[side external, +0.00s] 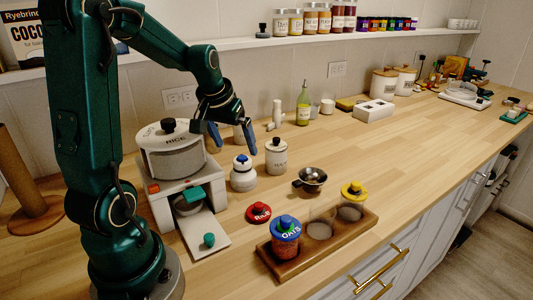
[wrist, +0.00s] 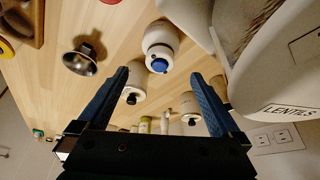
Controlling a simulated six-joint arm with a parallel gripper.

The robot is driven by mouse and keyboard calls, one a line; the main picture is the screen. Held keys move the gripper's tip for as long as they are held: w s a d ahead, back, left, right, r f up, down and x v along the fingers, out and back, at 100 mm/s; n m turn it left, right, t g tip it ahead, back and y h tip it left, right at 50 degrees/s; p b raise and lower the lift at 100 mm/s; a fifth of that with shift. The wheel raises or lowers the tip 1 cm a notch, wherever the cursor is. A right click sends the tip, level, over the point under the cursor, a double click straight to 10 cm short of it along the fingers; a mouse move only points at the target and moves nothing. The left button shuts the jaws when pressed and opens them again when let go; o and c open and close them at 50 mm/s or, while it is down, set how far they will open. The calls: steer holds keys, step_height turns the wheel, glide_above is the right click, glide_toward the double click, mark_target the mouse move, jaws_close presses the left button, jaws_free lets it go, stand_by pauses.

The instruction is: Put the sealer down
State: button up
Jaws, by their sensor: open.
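A white rounded device with a blue top, which I take to be the sealer (side external: 243,178), stands upright on the wooden counter right of the rice dispenser. It also shows in the wrist view (wrist: 160,42), beyond the fingertips. My gripper (side external: 234,146) is open, its two blue fingers spread and pointing down just above and behind the sealer. In the wrist view nothing lies gripped between the fingers (wrist: 160,76), and the sealer appears apart from them.
The rice dispenser (side external: 172,158) stands close on the left. A white lidded canister (side external: 276,158) and a metal cup (side external: 311,179) are at the right. The counter farther right has free room.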

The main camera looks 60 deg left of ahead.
steer(key=s+d+r+m+t+h, duration=0.1)
steer(key=s+d, duration=0.4)
steer(key=d, duration=0.5)
steer(key=s+d+r+m+h, duration=0.1)
steer(key=s+d+r+m, duration=0.2)
steer(key=d, duration=0.6)
steer(key=s+m, duration=0.2)
steer(key=s, duration=0.1)
steer(key=shift+d+m+t+h, duration=0.3)
steer(key=shift+d+m+t, duration=0.05)
steer(key=shift+m+t, duration=0.05)
steer(key=shift+r, duration=0.1)
